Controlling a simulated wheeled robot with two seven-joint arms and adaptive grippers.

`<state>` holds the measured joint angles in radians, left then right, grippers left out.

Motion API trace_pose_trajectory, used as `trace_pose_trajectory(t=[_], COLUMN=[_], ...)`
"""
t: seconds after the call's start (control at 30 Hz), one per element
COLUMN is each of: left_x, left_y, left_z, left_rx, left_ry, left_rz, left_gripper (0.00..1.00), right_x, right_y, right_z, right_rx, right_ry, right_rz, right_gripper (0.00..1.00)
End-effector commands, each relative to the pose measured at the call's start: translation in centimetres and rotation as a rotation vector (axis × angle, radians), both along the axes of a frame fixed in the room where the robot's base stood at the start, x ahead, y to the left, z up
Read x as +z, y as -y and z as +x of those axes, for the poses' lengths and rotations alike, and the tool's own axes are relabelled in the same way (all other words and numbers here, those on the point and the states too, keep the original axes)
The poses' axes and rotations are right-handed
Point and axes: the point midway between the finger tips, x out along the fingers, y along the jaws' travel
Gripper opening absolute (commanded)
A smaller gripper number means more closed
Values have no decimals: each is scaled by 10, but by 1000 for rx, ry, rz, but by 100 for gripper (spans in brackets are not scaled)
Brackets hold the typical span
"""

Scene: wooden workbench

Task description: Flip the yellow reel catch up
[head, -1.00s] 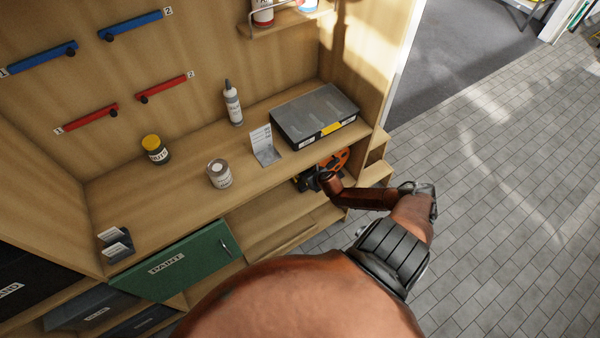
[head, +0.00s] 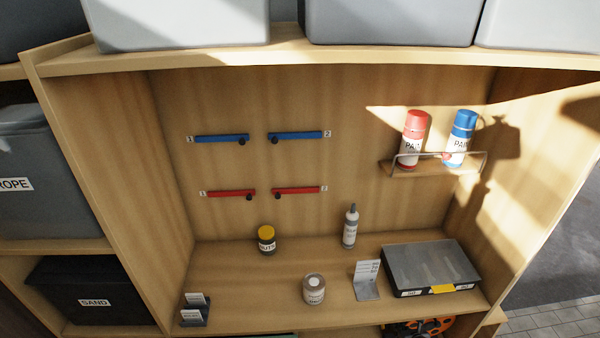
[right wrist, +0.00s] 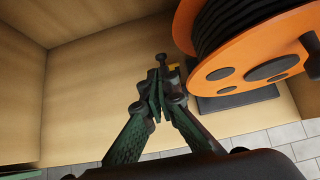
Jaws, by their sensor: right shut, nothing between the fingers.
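The orange cable reel (right wrist: 240,55) with black cable wound on it fills the upper right of the right wrist view. Its orange rim (head: 432,325) just shows at the bottom edge of the head view, below the bench top. My right gripper (right wrist: 161,82) is shut and empty, to the left of the reel. A small yellow bit (right wrist: 175,68), likely the reel catch, shows just behind and right of the fingertips, mostly hidden by them. I cannot tell whether they touch it or how it is turned. My left gripper is not in view.
The reel sits in a wooden compartment under the bench top (head: 250,300). Above stand a grey case (head: 425,262) with a yellow latch, a card stand (head: 367,282), a tin (head: 314,289), a bottle (head: 350,228) and a yellow-lidded jar (head: 267,240). A dark base (right wrist: 238,98) lies beneath the reel.

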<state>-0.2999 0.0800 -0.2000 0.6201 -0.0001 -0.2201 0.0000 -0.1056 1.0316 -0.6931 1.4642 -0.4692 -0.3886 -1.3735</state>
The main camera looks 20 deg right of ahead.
Motion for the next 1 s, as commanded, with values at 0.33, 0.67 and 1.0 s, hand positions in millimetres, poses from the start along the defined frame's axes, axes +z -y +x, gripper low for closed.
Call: trace_pose_trajectory(t=[0.33,0.67,1.0], left_x=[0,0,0], left_y=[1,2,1], left_z=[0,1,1], left_rx=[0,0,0], left_ry=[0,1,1], left_rz=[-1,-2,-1], left_gripper=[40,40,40], right_x=[3,52,87], right_y=[-89,-172,-193], right_z=[-18,-112,-184], right_rx=[-437,-1530,-2124], right_ry=[104,212,255], right_rz=[422,1184,1443], right_gripper=[0,0,0])
